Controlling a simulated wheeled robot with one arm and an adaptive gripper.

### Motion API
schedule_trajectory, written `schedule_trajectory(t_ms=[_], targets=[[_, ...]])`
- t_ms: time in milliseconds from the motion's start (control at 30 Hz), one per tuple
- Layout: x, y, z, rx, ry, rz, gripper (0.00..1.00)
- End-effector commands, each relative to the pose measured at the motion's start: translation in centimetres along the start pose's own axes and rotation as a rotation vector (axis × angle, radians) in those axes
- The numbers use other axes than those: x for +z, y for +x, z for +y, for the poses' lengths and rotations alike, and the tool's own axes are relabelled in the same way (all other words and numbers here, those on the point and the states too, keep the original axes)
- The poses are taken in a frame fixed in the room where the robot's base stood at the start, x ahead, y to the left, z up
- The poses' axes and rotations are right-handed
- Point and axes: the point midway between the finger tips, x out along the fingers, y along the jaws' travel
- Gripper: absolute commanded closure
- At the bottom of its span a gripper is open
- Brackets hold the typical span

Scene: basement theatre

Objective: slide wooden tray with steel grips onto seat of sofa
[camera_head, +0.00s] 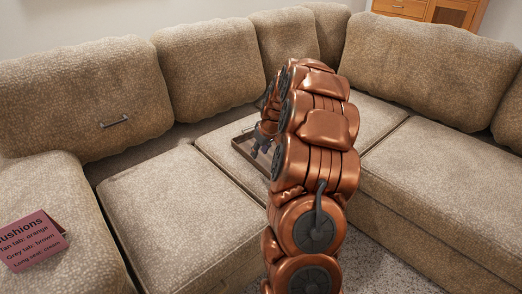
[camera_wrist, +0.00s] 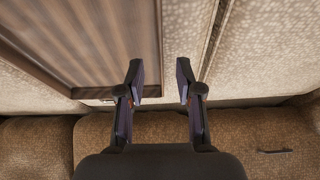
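The wooden tray (camera_head: 243,147) lies on the sofa seat near the inner corner, partly hidden behind my copper arm. In the wrist view, the tray (camera_wrist: 100,35) fills the upper left, with a striped wood base and a dark rim. My gripper (camera_head: 262,140) is low at the tray, mostly covered by my arm. In the wrist view, my gripper (camera_wrist: 161,82) has its two fingers apart, close to the tray's right rim; I cannot tell whether they touch it. The sofa (camera_head: 165,210) is beige and L-shaped. The steel grips are not clear.
A pink sign (camera_head: 32,240) about cushions stands at the lower left. A back cushion (camera_head: 85,95) carries a grey metal handle (camera_head: 114,121). A wooden cabinet (camera_head: 430,10) is behind the sofa. The left seat cushion is clear.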

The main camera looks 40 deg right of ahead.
Motion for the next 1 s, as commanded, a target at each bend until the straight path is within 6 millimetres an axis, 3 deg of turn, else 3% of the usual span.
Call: schedule_trajectory(t_ms=[333,733,1000], targets=[[0.2,5.1,-0.1,-0.003,-0.001,-0.005,0.65],[0.0,5.8,-0.1,-0.001,-0.001,-0.002,0.65],[0.0,5.8,-0.1,-0.001,-0.001,-0.002,0.93]])
